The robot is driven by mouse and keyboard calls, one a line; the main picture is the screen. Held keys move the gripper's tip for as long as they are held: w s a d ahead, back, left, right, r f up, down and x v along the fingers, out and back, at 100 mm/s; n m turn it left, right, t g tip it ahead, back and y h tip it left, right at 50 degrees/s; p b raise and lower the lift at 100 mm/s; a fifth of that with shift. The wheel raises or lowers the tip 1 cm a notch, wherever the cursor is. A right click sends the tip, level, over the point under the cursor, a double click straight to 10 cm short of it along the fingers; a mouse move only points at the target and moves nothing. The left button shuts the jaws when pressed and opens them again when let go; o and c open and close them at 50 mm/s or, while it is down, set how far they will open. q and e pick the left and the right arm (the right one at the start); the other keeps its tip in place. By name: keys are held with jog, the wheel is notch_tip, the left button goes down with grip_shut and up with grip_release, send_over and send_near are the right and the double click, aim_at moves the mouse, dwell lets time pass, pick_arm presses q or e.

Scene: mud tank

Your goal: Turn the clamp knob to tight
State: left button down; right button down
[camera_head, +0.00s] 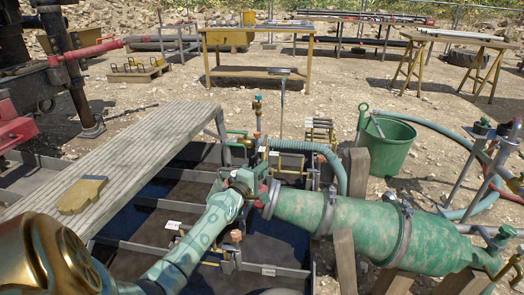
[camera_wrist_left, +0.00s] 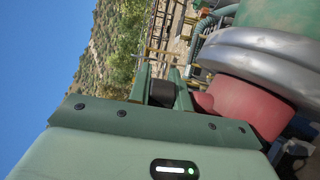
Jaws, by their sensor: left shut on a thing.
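The clamp knob (camera_wrist_left: 162,93) shows as a short dark cylinder between the fingers in the left wrist view. My left gripper (camera_wrist_left: 162,80) is shut on it, with one green finger on each side. In the head view my left gripper (camera_head: 244,180) is at the narrow end of the large green mottled cone (camera_head: 300,208), beside a red collar (camera_head: 263,191). The knob is hidden there behind the gripper. In the wrist view the red collar (camera_wrist_left: 250,105) and a grey metal band (camera_wrist_left: 260,60) lie just right of the fingers. I cannot read the knob's turn. My right gripper is not in view.
A dark tank with compartments (camera_head: 135,218) lies below my left arm. A green bucket (camera_head: 384,146) and hoses (camera_head: 332,162) stand behind the cone. Wooden posts (camera_head: 344,262) support the cone.

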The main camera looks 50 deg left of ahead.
pick_arm(q)
jog(key=c, duration=1.3)
grip_release()
jog(key=shift+s, duration=0.2)
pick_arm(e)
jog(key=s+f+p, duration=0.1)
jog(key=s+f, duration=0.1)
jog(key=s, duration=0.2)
pick_arm(q)
jog(key=shift+b+v, duration=0.5)
jog(key=shift+v, duration=7.45)
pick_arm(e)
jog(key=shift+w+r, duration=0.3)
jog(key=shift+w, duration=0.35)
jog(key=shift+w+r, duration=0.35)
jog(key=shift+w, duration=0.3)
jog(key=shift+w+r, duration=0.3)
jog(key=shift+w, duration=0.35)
pick_arm(q)
jog(key=shift+d, duration=0.1)
